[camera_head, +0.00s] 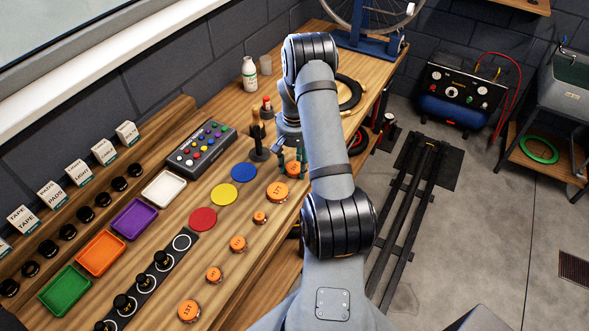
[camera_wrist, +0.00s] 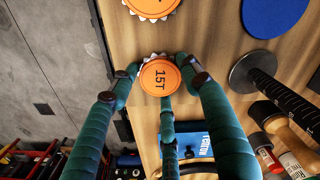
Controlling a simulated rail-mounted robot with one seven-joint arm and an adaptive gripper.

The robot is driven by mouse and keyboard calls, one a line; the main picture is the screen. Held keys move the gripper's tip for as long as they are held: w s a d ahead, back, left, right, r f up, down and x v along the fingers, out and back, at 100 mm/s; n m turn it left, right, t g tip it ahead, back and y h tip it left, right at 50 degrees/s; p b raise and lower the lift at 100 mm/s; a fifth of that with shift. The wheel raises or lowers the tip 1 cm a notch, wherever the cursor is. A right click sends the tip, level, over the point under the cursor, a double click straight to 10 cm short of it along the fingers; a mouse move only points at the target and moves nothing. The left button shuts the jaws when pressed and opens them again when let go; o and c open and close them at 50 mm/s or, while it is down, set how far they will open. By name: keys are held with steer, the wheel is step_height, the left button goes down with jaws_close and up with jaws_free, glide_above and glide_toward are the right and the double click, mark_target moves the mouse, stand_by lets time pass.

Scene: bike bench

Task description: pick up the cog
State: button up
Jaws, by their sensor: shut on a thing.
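Several orange toothed cogs lie in a row along the bench's front edge. One small orange cog marked 15T (camera_wrist: 159,77) sits between the fingertips of my gripper (camera_wrist: 158,68) in the wrist view. The green fingers are closed against its sides. In the head view my gripper (camera_head: 291,158) is over the far end of the row, and the held cog (camera_head: 293,169) shows as an orange patch, partly hidden by the fingers. I cannot tell whether it is clear of the bench top. A larger cog (camera_head: 277,191) lies just nearer along the row.
A blue disc (camera_head: 244,172) and a dark stand (camera_head: 258,142) are left of my gripper, with bottles behind. Coloured trays (camera_head: 134,218) and a button box (camera_head: 202,146) are farther left. A bike wheel stand (camera_head: 367,40) is at the far end. The floor is right of the bench.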

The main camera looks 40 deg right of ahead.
steer(key=c, duration=0.4)
